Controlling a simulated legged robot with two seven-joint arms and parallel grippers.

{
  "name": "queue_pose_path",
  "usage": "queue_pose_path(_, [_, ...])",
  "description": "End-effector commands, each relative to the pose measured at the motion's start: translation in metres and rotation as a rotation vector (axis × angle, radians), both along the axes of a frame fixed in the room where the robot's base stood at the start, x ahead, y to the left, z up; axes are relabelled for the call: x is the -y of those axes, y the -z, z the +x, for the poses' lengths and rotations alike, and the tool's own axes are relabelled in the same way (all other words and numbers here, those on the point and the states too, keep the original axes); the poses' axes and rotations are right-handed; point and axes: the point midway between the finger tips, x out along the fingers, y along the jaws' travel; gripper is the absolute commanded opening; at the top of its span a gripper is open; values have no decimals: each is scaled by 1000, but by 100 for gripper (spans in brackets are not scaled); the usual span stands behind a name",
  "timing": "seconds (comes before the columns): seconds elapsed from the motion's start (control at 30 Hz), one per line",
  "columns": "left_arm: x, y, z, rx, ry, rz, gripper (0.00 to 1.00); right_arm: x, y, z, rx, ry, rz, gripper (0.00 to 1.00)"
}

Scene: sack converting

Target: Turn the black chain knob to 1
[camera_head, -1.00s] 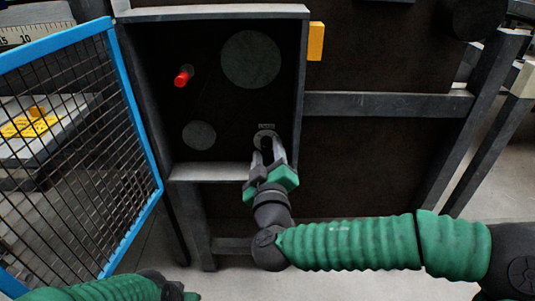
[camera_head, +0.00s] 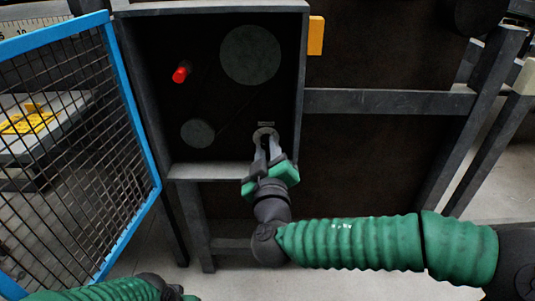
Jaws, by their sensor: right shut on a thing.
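The black chain knob (camera_head: 265,136) sits low on the right side of the dark recessed panel, on a small grey round plate with a small label above it. My right gripper (camera_head: 267,147) reaches up from below with its fingers shut on the knob, which they partly hide. The label is too small to read, so I cannot tell the knob's setting. My left arm shows only at the bottom left edge; its gripper fingers are not visible.
The panel also bears a red knob (camera_head: 181,72), a large grey disc (camera_head: 250,55) and a smaller disc (camera_head: 197,133). A metal frame (camera_head: 301,90) rims the panel. A blue-edged mesh gate (camera_head: 130,110) stands at left. A yellow block (camera_head: 316,36) is on the right.

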Motion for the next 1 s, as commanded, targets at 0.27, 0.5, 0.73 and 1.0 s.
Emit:
queue_pose_path(0.27, [0, 19, 0, -1, 0, 0, 32, -2, 2, -1, -3, -4, 81, 0])
queue_pose_path(0.5, [0, 19, 0, 0, 0, 0, 32, -2, 3, -1, -4, -6, 80, 35])
queue_pose_path(0.73, [0, 19, 0, -1, 0, 0, 32, -1, 2, -1, -1, -3, 80, 46])
queue_pose_path(1.0, [0, 11, 0, -1, 0, 0, 32, 0, -2, -11, 0, -3, 78, 46])
